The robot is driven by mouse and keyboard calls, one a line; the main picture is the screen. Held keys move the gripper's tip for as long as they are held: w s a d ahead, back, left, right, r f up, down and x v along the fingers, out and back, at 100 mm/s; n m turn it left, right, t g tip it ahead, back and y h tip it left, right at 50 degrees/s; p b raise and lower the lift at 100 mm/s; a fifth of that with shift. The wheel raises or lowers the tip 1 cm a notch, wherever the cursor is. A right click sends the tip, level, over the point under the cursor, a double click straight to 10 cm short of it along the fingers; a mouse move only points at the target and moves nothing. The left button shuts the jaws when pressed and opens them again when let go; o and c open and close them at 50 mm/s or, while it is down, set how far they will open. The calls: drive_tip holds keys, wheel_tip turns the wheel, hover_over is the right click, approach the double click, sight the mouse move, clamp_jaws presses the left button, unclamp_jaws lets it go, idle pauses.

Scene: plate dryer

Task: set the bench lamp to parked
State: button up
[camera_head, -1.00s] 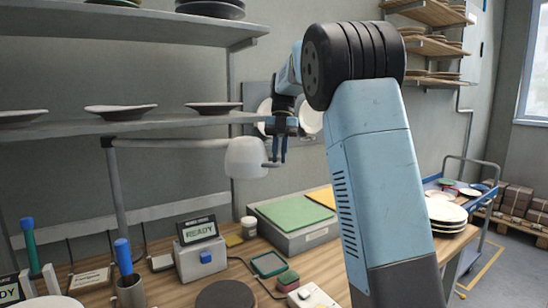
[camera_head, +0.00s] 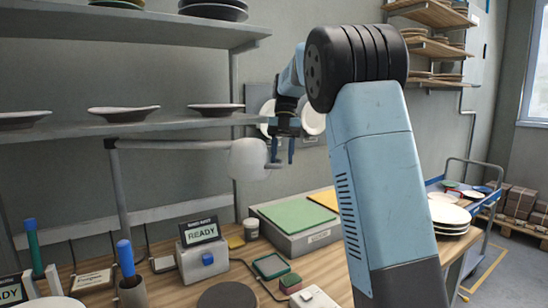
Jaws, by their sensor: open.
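The bench lamp has a grey post (camera_head: 118,185) and a horizontal arm (camera_head: 172,145) running right to a round white head (camera_head: 247,160). The head hangs over the bench, below the lower shelf. A small stub sticks out from the right side of the head (camera_head: 272,166). My gripper (camera_head: 282,157) points down just right of the head. Its two fingers are apart, the left one close to the stub. I cannot tell whether it touches the stub.
A shelf with plates (camera_head: 123,113) runs just above the lamp arm. Below stand a grey box with a green top (camera_head: 298,232), a display reading READY (camera_head: 201,232) and a cup holding a blue-handled tool (camera_head: 130,290). A blue trolley (camera_head: 478,190) with plates stands at the right.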

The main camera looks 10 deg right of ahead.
drive_tip(key=v, duration=0.7)
